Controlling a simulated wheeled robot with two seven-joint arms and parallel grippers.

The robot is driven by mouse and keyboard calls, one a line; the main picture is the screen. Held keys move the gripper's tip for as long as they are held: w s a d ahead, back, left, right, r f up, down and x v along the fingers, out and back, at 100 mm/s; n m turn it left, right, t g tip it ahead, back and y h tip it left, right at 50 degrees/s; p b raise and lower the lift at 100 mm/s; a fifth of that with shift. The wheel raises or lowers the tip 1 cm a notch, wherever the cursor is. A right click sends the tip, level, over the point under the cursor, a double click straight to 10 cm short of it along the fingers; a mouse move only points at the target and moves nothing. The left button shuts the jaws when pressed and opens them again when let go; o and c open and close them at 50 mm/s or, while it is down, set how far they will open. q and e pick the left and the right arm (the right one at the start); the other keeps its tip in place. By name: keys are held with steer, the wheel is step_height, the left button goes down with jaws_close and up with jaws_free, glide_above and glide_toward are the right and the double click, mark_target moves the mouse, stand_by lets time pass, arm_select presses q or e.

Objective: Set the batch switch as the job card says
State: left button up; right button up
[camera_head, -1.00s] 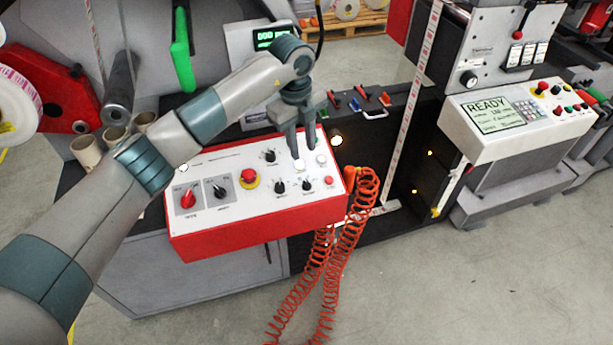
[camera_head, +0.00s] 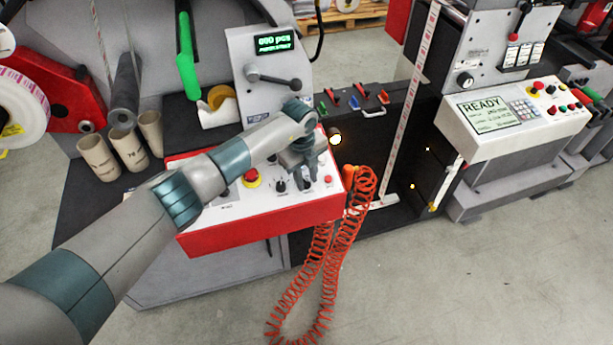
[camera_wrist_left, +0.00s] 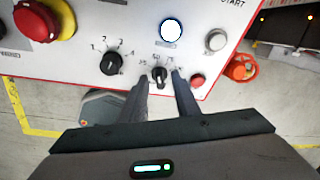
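The red-edged white control panel (camera_head: 262,225) lies under my left arm. My left gripper (camera_head: 306,178) points down at its right part. In the left wrist view, a small black rotary knob (camera_wrist_left: 160,75) with printed numbers around it, seemingly including 50 and 75, sits between the two fingertips of my left gripper (camera_wrist_left: 160,84). The fingers are apart, with a gap on each side of the knob. Its exact setting is too small to read. A second black knob (camera_wrist_left: 111,63), with numbers around it, is to its left. No readable job card shows. My right gripper is out of view.
A red emergency stop (camera_wrist_left: 38,20), a lit white button (camera_wrist_left: 171,30), a grey button (camera_wrist_left: 216,40) and a small red button (camera_wrist_left: 197,80) surround the knobs. A coiled orange hose (camera_head: 325,260) hangs at the panel's right end. A counter display (camera_head: 274,43) stands behind.

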arm_select(q)
jaws_close()
steer(key=shift+s, duration=0.1)
steer(key=shift+f, duration=0.1)
steer(key=shift+f+m+b, duration=0.2)
steer(key=shift+m+b, duration=0.4)
steer(key=shift+b, duration=0.45)
steer(key=m+b, duration=0.2)
steer(key=b, duration=0.1)
steer(key=m+y+b, duration=0.1)
steer(key=m+b, duration=0.1)
steer(key=b, duration=0.1)
steer(key=shift+d+f+m+g+b, duration=0.1)
steer(key=shift+f+m+g+b, duration=0.05)
steer(key=shift+m+g+b, duration=0.2)
steer(key=shift+m+y+b, duration=0.5)
steer(key=shift+m+b, duration=0.35)
steer(key=shift+b, duration=0.15)
steer(key=shift+r, duration=0.2)
